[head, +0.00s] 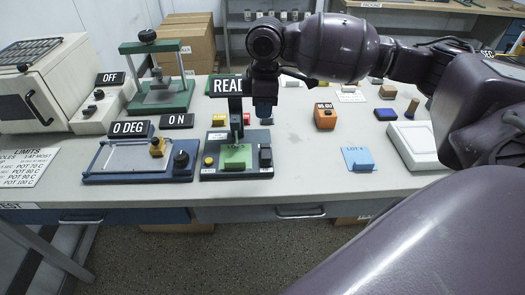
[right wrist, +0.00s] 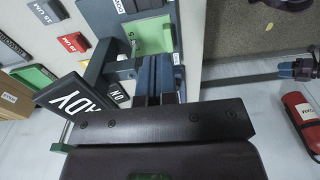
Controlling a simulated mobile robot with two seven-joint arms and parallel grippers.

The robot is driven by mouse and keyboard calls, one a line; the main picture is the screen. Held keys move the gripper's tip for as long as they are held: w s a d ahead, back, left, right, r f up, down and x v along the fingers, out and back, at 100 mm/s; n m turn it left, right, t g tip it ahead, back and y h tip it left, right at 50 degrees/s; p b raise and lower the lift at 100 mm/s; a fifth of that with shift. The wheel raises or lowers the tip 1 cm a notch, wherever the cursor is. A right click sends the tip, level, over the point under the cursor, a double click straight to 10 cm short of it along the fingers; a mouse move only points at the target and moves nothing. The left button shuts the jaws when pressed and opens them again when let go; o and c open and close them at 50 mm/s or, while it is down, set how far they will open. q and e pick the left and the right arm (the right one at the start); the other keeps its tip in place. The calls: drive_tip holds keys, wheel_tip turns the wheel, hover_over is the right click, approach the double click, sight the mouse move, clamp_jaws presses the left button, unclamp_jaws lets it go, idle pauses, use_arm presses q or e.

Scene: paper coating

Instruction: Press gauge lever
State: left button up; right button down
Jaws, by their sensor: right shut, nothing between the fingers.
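The gauge (head: 209,172) stands near the table's front edge. It has a dark blue base, a green piece (head: 237,157) on it, a yellow knob (head: 208,161) at left and a post with a sign reading "READ", its end hidden. A black lever-like part (head: 265,156) sits at the base's right side. My right gripper (head: 264,118) points down above and behind that part, its blue fingers shut and empty. In the right wrist view the fingers (right wrist: 160,75) lie beside the gauge's base, near the green piece (right wrist: 153,36); contact cannot be told.
A blue fixture (head: 105,177) with a "0 DEG" sign stands just left of the gauge. A green press (head: 160,98) and a white oven (head: 35,100) stand farther left. An orange block (head: 325,118), a blue card (head: 358,159) and a white scale (head: 415,145) lie right. The table between gauge and card is clear.

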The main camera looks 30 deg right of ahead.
use_arm(q)
drive_tip(key=shift+s, duration=0.2)
use_arm(e)
drive_tip(key=shift+s+d, duration=0.2)
use_arm(q)
drive_tip(key=shift+s+f, duration=0.15)
use_arm(e)
drive_tip(key=shift+f, duration=0.1)
drive_tip(key=b, duration=0.2)
approach(265, 158)
wheel_tip(265, 158, down, 6)
drive_tip(key=shift+a+f, duration=0.1)
use_arm(q)
drive_tip(key=shift+w+d+f, duration=0.15)
drive_tip(key=shift+w+f, duration=0.05)
drive_tip(key=shift+f, duration=0.7)
use_arm(e)
drive_tip(key=shift+w+f, duration=0.1)
drive_tip(key=shift+f, duration=0.6)
use_arm(q)
drive_tip(key=shift+f, duration=0.1)
